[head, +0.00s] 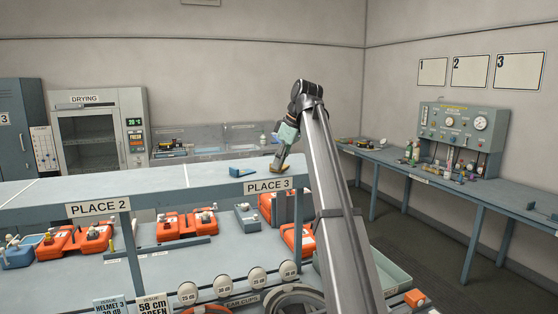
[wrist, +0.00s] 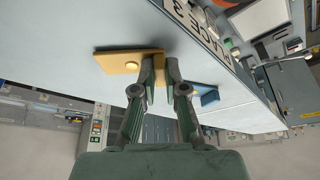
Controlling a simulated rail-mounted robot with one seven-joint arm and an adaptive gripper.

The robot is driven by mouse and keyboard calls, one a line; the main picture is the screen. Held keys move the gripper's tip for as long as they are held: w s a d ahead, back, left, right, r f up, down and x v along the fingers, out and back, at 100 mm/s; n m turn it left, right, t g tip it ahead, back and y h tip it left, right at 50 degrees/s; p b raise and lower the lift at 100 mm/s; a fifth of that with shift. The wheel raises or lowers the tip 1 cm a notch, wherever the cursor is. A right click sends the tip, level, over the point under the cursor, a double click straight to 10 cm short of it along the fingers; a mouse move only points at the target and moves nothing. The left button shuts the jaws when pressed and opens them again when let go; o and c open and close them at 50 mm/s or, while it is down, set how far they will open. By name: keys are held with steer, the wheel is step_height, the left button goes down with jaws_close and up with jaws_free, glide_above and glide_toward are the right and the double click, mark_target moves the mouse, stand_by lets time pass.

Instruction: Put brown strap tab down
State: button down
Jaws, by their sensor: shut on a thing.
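The brown strap tab (wrist: 117,62) is a flat tan-yellow piece with a round button on it, seen in the wrist view. My gripper (wrist: 160,66) is shut on one end of it, and that end is partly hidden by the fingers. In the head view my gripper (head: 280,163) is low over the shelf top at PLACE 3, with the tab (head: 277,168) small at its tips. I cannot tell whether the tab touches the shelf top (head: 170,181).
A blue wedge-like piece (head: 242,172) lies on the shelf top left of my gripper; it also shows in the wrist view (wrist: 205,93). The PLACE 3 label (head: 268,185) marks the front edge. Orange cases (head: 97,238) sit on the lower level. The shelf top further left is clear.

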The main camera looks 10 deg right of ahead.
steer(key=shift+f, duration=0.1)
steer(key=c, duration=1.2)
jaws_free()
steer(key=shift+d+r, duration=0.15)
steer(key=shift+r, duration=0.5)
steer(key=p+v, duration=0.8)
steer(key=v, duration=0.3)
steer(key=shift+s, duration=0.1)
steer(key=shift+f, duration=0.1)
